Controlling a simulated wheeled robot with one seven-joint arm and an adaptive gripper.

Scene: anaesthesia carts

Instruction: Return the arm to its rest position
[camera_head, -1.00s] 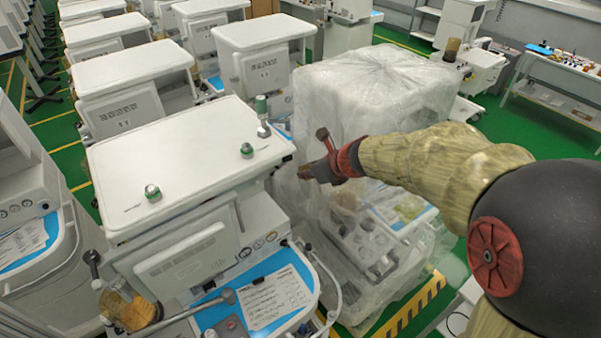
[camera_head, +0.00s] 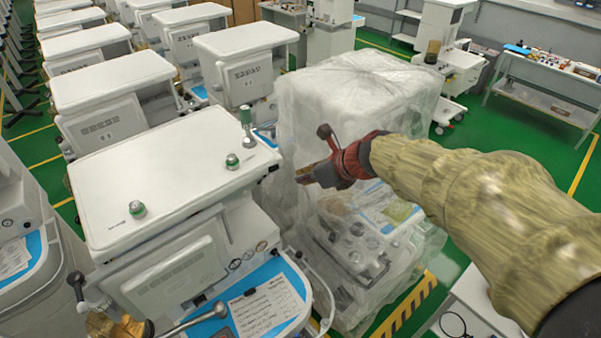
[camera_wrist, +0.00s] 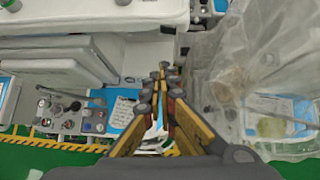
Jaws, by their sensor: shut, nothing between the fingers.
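My gripper (camera_head: 303,175) is at the end of my arm, which reaches in from the right in the head view. It points left, in front of the plastic-wrapped machine. The fingers are shut with nothing between them. In the wrist view the fingers (camera_wrist: 162,72) come together at the middle of the picture, above the gap between a white cart and the wrapped machine.
A white anaesthesia cart (camera_head: 110,203) with small green-capped items on top stands left of my gripper. The plastic-wrapped machine (camera_head: 355,95) stands right behind it. More carts line the back left. A side table (camera_head: 545,104) stands at the far right, with green floor (camera_head: 480,150) before it.

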